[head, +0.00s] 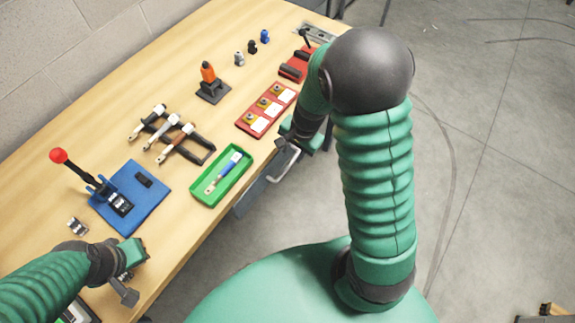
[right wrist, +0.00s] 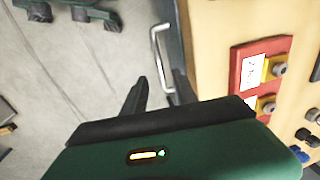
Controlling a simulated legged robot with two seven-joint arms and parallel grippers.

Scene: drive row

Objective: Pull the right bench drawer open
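The right bench drawer shows as a blue-grey front (head: 249,197) under the bench edge, with a silver bar handle (head: 287,168). In the right wrist view the handle (right wrist: 155,52) stands off a narrow grey strip beside the bench top. My right gripper (head: 292,148) is at the bench's front edge, close to the handle. In the right wrist view its two dark fingers (right wrist: 161,78) are apart, with the handle's near end between their tips. I cannot tell whether they touch it. My left gripper (head: 126,291) is over the bench's near left; its finger opening is unclear.
The wooden bench top (head: 190,55) holds a green tray (head: 213,198) with a blue-handled tool, a red tray (head: 247,128), a blue mat (head: 148,215) with a red-knobbed lever, and a tool rack (head: 190,152). Open grey floor (head: 480,190) lies right of the bench.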

